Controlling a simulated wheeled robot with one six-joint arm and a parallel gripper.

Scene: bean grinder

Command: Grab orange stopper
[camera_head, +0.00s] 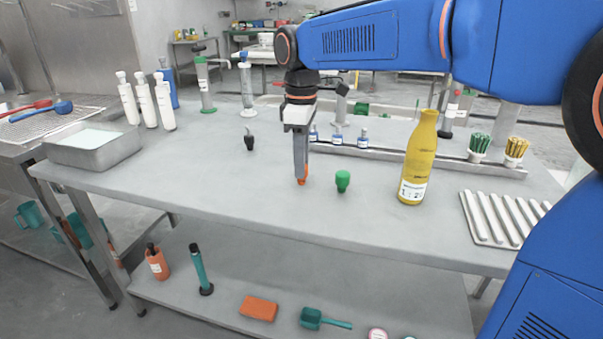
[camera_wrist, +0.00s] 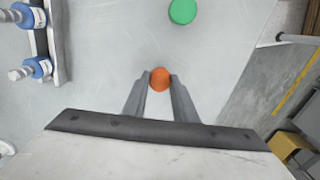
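The orange stopper (camera_wrist: 160,79) is between the two fingertips of my gripper (camera_wrist: 160,84) in the wrist view. The fingers lie close against its left and right sides, with no clear gap. In the head view, the orange stopper (camera_head: 302,181) shows at the lower end of my downward-pointing gripper (camera_head: 301,172), at the grey tabletop (camera_head: 235,185). Its lower part is hard to see, and I cannot tell whether it rests on the table.
A green stopper (camera_head: 343,180) stands just right of my gripper, and a black stopper (camera_head: 249,140) farther left. A yellow bottle (camera_head: 418,160) stands to the right, beside a ridged tray (camera_head: 477,224). A rail with small blue-labelled bottles (camera_head: 337,136) is behind. The table's left middle is clear.

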